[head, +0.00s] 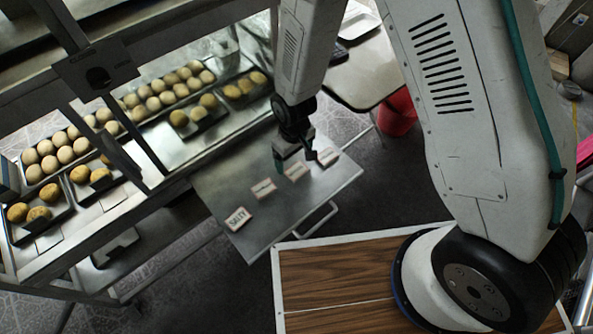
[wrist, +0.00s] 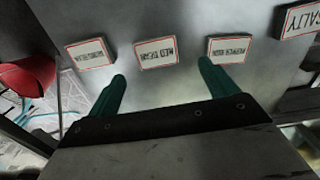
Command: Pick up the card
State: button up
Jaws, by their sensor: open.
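Several small white cards with red borders lie in a row on a metal shelf (head: 215,180). The card reading SALTY (head: 237,218) is nearest in the head view and shows at the upper right of the wrist view (wrist: 302,19). The other cards (head: 263,189) run away to the upper right; their print is too small to read surely. My gripper (head: 295,162) is open and empty over the row. In the wrist view its green fingers (wrist: 161,72) point at the row, with one middle card (wrist: 157,53) between and just beyond the tips. Contact cannot be told.
Left of the shelf is a metal-framed case with trays of round buns (head: 65,155). A handle (head: 318,218) juts from the shelf's edge. A red bin (head: 397,112) stands under a pale table (head: 375,65). A wood-topped surface (head: 325,275) lies in front.

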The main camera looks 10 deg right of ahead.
aim_at(296, 170)
jog(key=f, duration=0.6)
jog(key=shift+d, duration=0.35)
jog(key=shift+r, duration=0.1)
jog(key=c, duration=1.2)
jog(key=shift+o, duration=0.2)
